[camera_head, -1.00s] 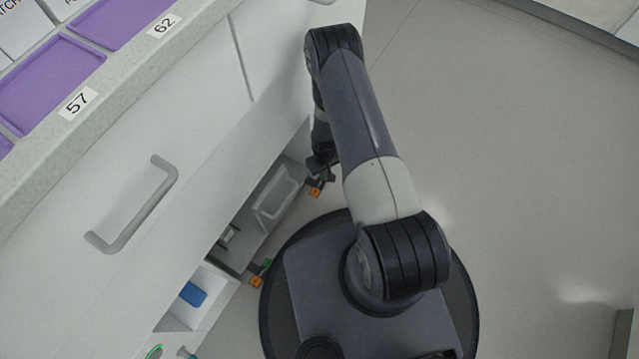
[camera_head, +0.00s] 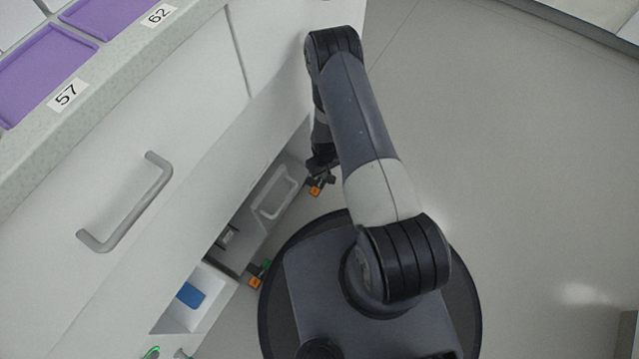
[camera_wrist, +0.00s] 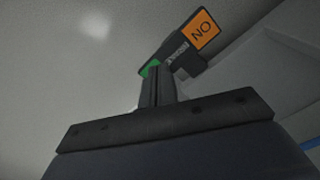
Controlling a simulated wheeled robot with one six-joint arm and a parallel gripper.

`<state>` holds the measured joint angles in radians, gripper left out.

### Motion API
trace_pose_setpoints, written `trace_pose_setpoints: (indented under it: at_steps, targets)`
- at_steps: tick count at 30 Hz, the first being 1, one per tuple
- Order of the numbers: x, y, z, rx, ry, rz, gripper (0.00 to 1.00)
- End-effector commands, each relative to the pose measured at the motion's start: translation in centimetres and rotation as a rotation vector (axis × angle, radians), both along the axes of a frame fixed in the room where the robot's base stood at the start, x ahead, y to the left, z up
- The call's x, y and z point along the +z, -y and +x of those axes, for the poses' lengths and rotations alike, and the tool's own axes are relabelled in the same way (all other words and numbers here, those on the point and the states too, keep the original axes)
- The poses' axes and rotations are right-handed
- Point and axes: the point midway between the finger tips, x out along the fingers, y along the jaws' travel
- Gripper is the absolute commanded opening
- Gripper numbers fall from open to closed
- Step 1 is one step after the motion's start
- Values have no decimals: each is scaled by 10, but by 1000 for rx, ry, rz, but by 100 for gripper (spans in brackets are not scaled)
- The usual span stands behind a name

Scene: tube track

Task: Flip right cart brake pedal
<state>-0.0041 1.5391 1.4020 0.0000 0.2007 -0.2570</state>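The right cart brake pedal (camera_head: 315,190) shows its orange end beside my gripper in the head view. In the wrist view this pedal (camera_wrist: 188,45) is a dark block with an orange face marked ON and a green part at its left end. My gripper (camera_wrist: 158,82) has its two fingers together, with the tips just below the green end; I cannot tell whether they touch it. Another pedal (camera_head: 257,277), orange and green, sits at the cart's lower left.
A drawer handle (camera_head: 128,205) sticks out of the white cabinet front at left. The grey floor (camera_head: 510,180) at right is open.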

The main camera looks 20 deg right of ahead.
Motion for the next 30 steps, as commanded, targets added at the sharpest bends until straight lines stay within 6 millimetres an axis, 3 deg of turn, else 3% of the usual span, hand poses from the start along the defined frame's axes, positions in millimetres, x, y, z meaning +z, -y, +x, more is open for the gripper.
trace_pose_setpoints:
  at_steps: [8,30]
  targets:
    - [1,0,0,0,0,0,0]
    - [60,0,0,0,1,0,0]
